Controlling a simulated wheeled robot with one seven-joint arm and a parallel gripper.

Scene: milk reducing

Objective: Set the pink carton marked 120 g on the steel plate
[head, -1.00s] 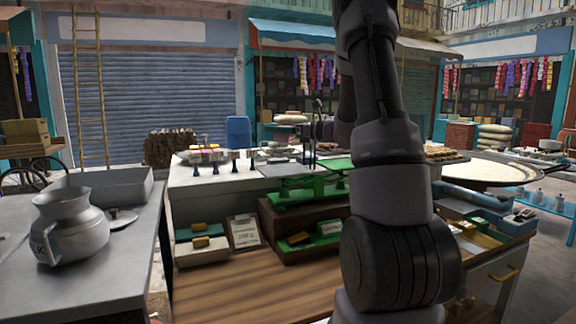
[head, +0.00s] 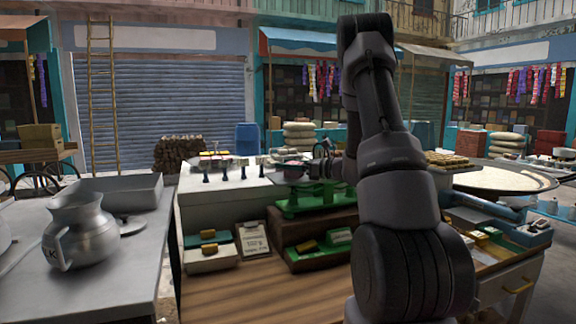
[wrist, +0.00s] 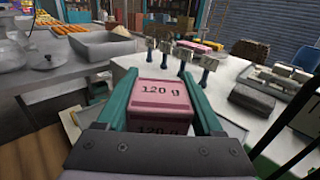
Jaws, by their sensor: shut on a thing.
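My gripper (wrist: 165,100) is shut on the pink carton (wrist: 162,90), its teal fingers on either side. The carton's top and front faces both read "120 g" in the wrist view. In the head view my arm reaches over the counter, and the carton (head: 296,167) shows small and dark pink above the green balance scale (head: 315,197). A flat grey plate (head: 288,180), which looks like the steel plate, lies under it on the scale's left side. I cannot tell whether the carton touches the plate.
Several small stands with cards (wrist: 185,55) stand on the white counter, with pink and yellow blocks (wrist: 195,46) behind them. A grey tray (wrist: 100,47) is to the left in the wrist view. A milk jug (head: 80,232) stands on the left table. A clipboard (head: 253,239) is below the scale.

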